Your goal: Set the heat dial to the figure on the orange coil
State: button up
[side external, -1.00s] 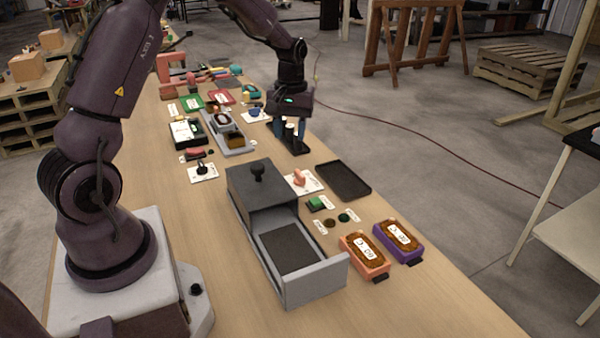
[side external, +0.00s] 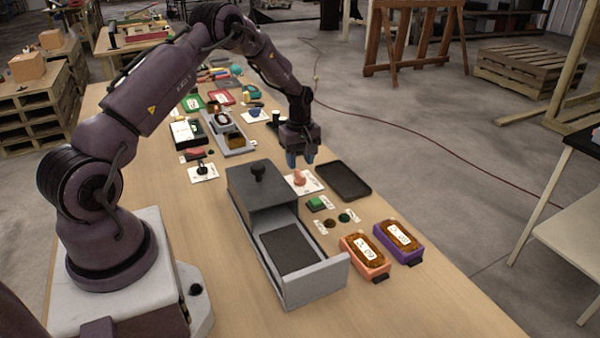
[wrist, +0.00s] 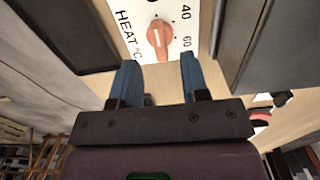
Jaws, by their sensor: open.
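The heat dial (wrist: 159,36) is a salmon-orange knob with a white line, on a white plate marked "HEAT °C" with 40 and 60 in sight. It also shows in the side view (side external: 299,178). The plate's upper part is cut off in the wrist view, and I cannot tell the set figure. My gripper (wrist: 158,76) is open and empty. Its blue fingers (side external: 301,160) are above and just behind the dial, apart from it. The orange coil (side external: 366,256) is an orange-framed block with copper windings and a white label, too small to read surely.
A purple-framed coil (side external: 399,241) stands right of the orange one. A grey box with an open drawer (side external: 315,286) is left of the dial, and a black tray (side external: 343,181) is right. A green button (side external: 317,204) is in front. Several other items lie farther back.

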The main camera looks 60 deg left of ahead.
aim_at(300, 173)
jog(key=shift+f, duration=2.25)
jog(key=shift+c, duration=0.2)
grip_shut()
